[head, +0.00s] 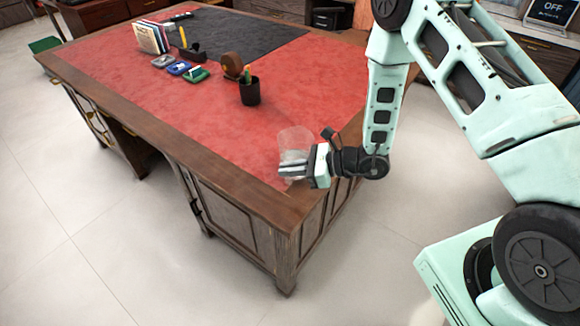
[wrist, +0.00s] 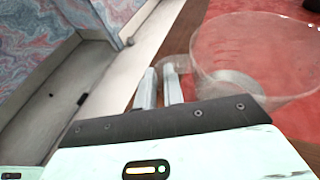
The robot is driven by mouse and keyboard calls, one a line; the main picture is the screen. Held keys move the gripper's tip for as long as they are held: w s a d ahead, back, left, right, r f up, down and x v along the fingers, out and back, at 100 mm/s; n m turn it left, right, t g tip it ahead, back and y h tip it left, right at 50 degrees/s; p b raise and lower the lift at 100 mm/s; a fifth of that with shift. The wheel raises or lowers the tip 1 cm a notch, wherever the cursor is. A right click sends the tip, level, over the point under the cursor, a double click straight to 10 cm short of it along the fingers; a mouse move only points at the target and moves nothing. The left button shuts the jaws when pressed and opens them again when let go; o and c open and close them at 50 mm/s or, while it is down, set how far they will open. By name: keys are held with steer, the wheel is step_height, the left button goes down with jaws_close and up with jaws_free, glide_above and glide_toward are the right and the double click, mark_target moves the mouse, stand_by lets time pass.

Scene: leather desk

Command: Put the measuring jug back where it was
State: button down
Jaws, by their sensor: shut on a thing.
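The clear measuring jug (head: 294,138) is upright, or nearly so, at the near corner of the red leather desk (head: 190,115). My gripper (head: 291,170) is at the near side of the jug and partly covers its lower part. In the wrist view the jug (wrist: 250,50) is at the upper right, with its handle toward the fingers. My gripper (wrist: 160,88) is shut on the jug's handle (wrist: 178,64). I cannot tell whether the jug's base touches the desk.
A black pen cup (head: 249,92) and a brown tape roll (head: 232,65) stand farther back on the desk. Small trays (head: 180,68), a tape dispenser (head: 192,52) and upright books (head: 152,38) are at the far left. The red leather between the jug and the pen cup is clear.

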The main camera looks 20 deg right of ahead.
steer(key=shift+f+b, duration=0.5)
steer(key=shift+f, duration=0.05)
stand_by(0.4)
steer(key=c, duration=1.4)
jaws_free()
steer(key=shift+c, duration=0.2)
steer(key=b+v, duration=0.3)
steer(key=v, duration=1.4)
steer(key=shift+d, duration=0.2)
steer(key=s+a+r+n+g+h, duration=0.3)
steer(key=s+a+r+n+h, duration=0.3)
steer(key=n, duration=0.9)
steer(key=s+a+r+n+g+h, duration=0.3)
steer(key=s+a+r+n+h, duration=0.3)
steer(key=s+a+n, duration=0.5)
steer(key=s+r+n, duration=0.1)
steer(key=s+n, duration=0.1)
steer(key=n, duration=0.3)
